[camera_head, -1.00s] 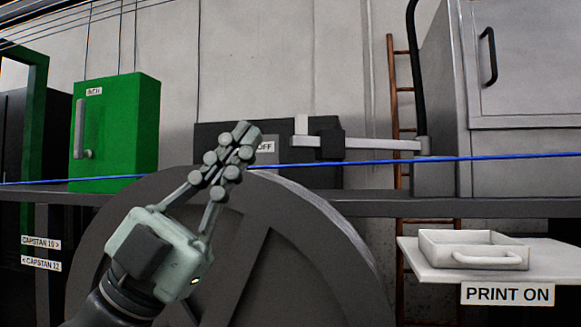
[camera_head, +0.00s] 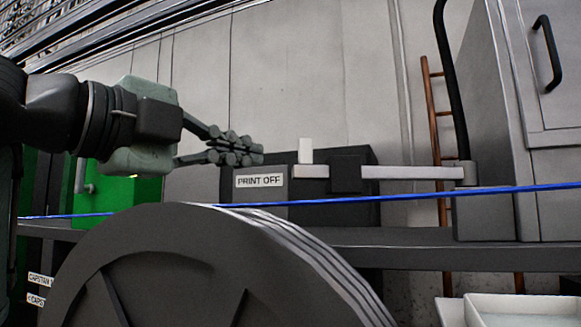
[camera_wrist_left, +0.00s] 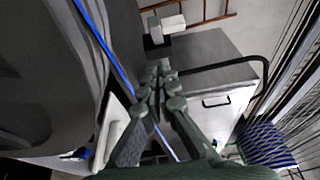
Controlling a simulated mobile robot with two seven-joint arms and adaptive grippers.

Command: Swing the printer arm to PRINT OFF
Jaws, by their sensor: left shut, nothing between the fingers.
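The printer arm (camera_head: 415,173) is a pale horizontal bar reaching left from a post by the grey cabinet. It carries a black block (camera_head: 346,176) and a white upright tab (camera_head: 305,151) near its free left end. That end lies in front of a dark box with the PRINT OFF label (camera_head: 259,181). My left gripper (camera_head: 258,156) is shut and empty, pointing right, its tips just left of the tab with a small gap in the picture. In the left wrist view the shut fingers (camera_wrist_left: 158,78) lie below the tab (camera_wrist_left: 166,24). My right gripper is not in view.
A blue cable (camera_head: 420,195) runs across in front, below the printer arm. A big dark wheel (camera_head: 190,255) stands in front. A green box (camera_head: 130,192) is partly hidden behind my left arm. A white tray (camera_head: 525,308) is at lower right.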

